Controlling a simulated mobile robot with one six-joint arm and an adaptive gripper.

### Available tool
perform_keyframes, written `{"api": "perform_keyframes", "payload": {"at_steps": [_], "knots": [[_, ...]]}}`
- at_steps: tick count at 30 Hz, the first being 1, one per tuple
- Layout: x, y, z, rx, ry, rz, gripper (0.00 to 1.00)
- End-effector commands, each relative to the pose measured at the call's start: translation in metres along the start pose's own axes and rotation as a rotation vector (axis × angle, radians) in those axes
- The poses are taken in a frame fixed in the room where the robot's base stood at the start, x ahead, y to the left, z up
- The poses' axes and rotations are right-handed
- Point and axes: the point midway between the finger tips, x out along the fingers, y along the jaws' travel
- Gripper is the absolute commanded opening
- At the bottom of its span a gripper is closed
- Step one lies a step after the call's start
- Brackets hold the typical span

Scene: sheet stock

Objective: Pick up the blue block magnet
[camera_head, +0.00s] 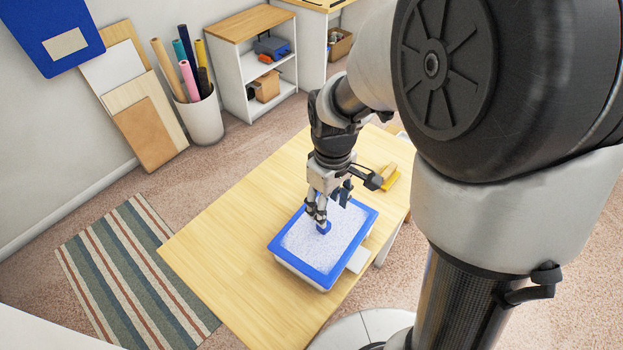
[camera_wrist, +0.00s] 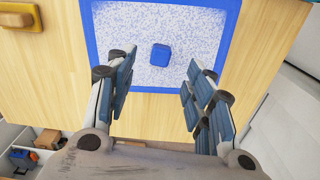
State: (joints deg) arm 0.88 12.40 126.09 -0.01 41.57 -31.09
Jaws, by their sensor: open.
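The blue block magnet (camera_head: 323,227) stands on the speckled white surface of a blue-framed board (camera_head: 310,270), which lies on the wooden table. In the wrist view the magnet (camera_wrist: 160,56) is a small blue block beyond and between the fingertips, with speckled surface visible around it. My gripper (camera_head: 330,210) is above the board, close to the magnet. In the wrist view my gripper (camera_wrist: 157,72) has its fingers wide apart with nothing between the pads. I cannot tell the exact height gap between the fingertips and the magnet.
The wooden table (camera_head: 225,240) has free room left of the board. A yellow item on a wooden piece (camera_head: 390,178) lies at the table's right edge; it also shows in the wrist view (camera_wrist: 17,18). A shelf (camera_head: 240,50), a bin of rolls (camera_head: 200,120) and a striped rug (camera_head: 130,270) are farther off.

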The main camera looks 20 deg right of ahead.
Motion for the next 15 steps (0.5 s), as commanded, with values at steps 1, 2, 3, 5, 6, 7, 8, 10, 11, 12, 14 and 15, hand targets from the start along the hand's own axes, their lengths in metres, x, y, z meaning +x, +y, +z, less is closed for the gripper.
{"api": "perform_keyframes", "payload": {"at_steps": [1, 2, 3, 5, 6, 7, 8, 10, 11, 12, 14, 15], "knots": [[0.012, 0.0, 0.0, 0.0, -0.002, -0.001, 0.48], [0.016, 0.0, 0.0, 0.0, -0.002, -0.001, 0.48], [0.021, 0.0, 0.0, 0.0, -0.001, -0.001, 0.48], [0.026, 0.0, 0.0, 0.0, -0.001, -0.001, 0.48], [0.028, 0.0, 0.0, 0.0, -0.001, -0.001, 0.48], [0.029, 0.0, 0.0, 0.0, -0.001, 0.0, 0.48], [0.03, 0.0, 0.0, 0.0, 0.0, 0.0, 0.48], [0.033, 0.0, -0.001, 0.0, 0.001, 0.0, 0.48], [0.034, -0.001, -0.001, 0.0, 0.001, 0.0, 0.48], [0.038, -0.001, -0.002, 0.0, 0.0, 0.0, 0.48], [0.046, -0.002, -0.002, 0.001, -0.001, -0.001, 0.48], [0.052, -0.002, -0.003, 0.001, -0.002, -0.001, 0.48]]}}
